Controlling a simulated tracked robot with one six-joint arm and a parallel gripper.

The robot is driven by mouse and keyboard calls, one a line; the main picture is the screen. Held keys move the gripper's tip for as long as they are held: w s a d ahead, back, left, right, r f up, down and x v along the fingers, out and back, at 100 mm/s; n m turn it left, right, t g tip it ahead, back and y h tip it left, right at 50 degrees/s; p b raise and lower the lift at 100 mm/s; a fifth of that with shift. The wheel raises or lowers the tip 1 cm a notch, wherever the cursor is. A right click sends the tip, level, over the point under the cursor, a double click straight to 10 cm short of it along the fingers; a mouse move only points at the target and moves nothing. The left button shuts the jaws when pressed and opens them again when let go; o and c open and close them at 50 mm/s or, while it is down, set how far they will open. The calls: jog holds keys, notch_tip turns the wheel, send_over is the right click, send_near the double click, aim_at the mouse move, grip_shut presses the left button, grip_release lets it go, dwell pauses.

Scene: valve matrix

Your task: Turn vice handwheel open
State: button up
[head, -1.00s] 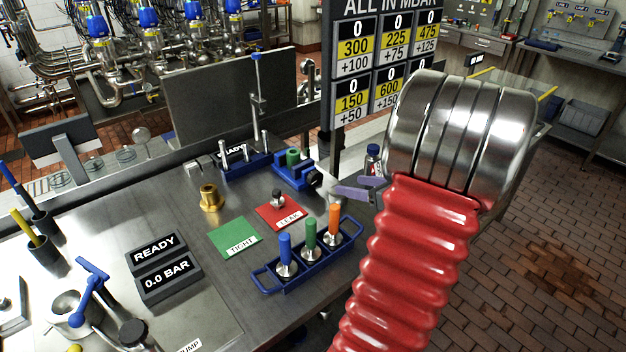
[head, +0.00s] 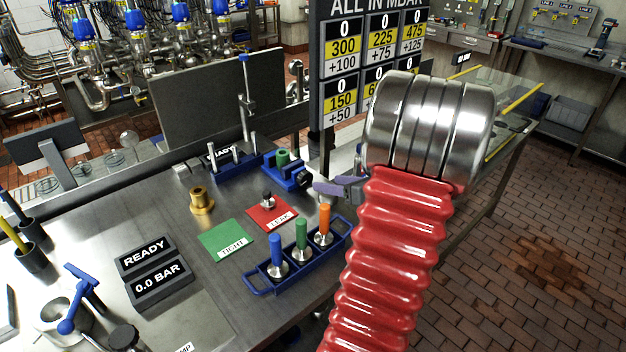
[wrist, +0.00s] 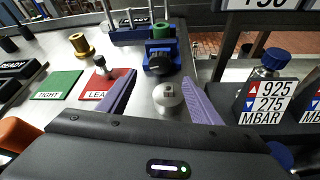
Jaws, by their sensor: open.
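The blue vice (head: 285,172) stands on the steel bench with a green part (head: 283,157) in its jaws. Its black handwheel (head: 304,178) faces my gripper (head: 320,188). In the wrist view, the vice (wrist: 161,45) and handwheel (wrist: 160,64) are ahead, just beyond the purple fingertips of my gripper (wrist: 160,77). My gripper is open, with the handwheel roughly in line with the gap and no clear contact. A silver knob (wrist: 168,97) shows between the fingers; I cannot tell what it belongs to. My red arm hides the area right of the vice.
A blue rack (head: 300,262) with blue, green and orange-handled tools stands in front. A brass part (head: 201,200), a green TIGHT card (head: 225,240) and a red LEAK card (head: 270,216) lie left.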

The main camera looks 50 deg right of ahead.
aim_at(308, 179)
jog(key=x, duration=0.9)
jog(key=shift+w, duration=0.15)
jog(key=shift+d, duration=0.1)
jog(key=c, duration=1)
jog(key=shift+d, duration=0.3)
jog(key=shift+a, duration=0.2)
jog(key=shift+c, duration=0.2)
